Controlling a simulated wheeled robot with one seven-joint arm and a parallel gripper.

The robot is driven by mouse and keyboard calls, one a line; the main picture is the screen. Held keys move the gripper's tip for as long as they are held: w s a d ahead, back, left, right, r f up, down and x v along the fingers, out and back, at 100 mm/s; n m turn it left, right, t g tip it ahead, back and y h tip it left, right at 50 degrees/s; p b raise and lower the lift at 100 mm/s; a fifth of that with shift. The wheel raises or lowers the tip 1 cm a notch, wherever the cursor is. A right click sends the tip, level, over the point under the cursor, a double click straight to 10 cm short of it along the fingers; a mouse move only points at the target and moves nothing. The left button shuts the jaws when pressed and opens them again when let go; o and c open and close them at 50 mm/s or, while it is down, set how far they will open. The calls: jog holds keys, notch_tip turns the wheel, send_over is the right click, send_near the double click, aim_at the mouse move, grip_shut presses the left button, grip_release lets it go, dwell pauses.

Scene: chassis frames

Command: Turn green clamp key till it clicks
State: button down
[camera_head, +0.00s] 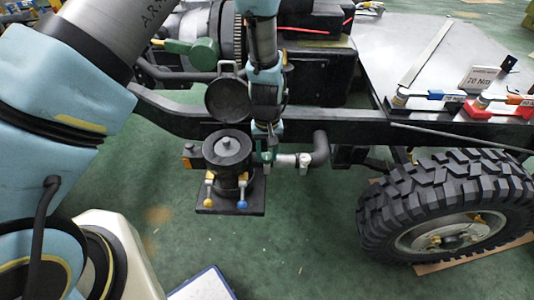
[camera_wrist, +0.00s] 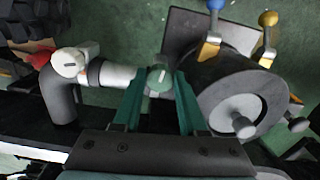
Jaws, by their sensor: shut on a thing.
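The green clamp key (camera_wrist: 159,77) is a small round-topped piece on the pipe joint beside the black canister. My gripper (camera_wrist: 157,92) comes from below in the wrist view, with its two green fingers either side of the key, shut on it. In the head view my gripper (camera_head: 268,143) points down at the joint, and the key (camera_head: 266,157) shows as a small green patch, mostly hidden by the fingers. A silver pipe sleeve (camera_wrist: 116,74) runs left from the key. Whether the key has turned cannot be told.
The black canister (camera_head: 228,152) stands right beside my gripper, with blue and yellow knobbed levers (camera_head: 210,189). A white-capped fitting (camera_wrist: 69,62) sits on the black elbow pipe (camera_wrist: 58,97). The chassis rail and a large tyre (camera_head: 447,203) lie to the right.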

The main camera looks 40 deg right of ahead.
aim_at(266, 157)
jog(key=shift+m, duration=0.3)
jog(key=m+b, duration=0.2)
jog(key=m, duration=0.3)
jog(key=shift+w, duration=0.1)
jog(key=m+b, duration=0.1)
jog(key=m, duration=0.5)
jog(key=shift+w, duration=0.1)
dwell(0.4)
jog(key=shift+c, duration=2.3)
grip_release()
jog(key=shift+a, duration=0.1)
jog(key=shift+r, duration=0.1)
notch_tip(266, 157, up, 11)
jog(key=b, duration=0.2)
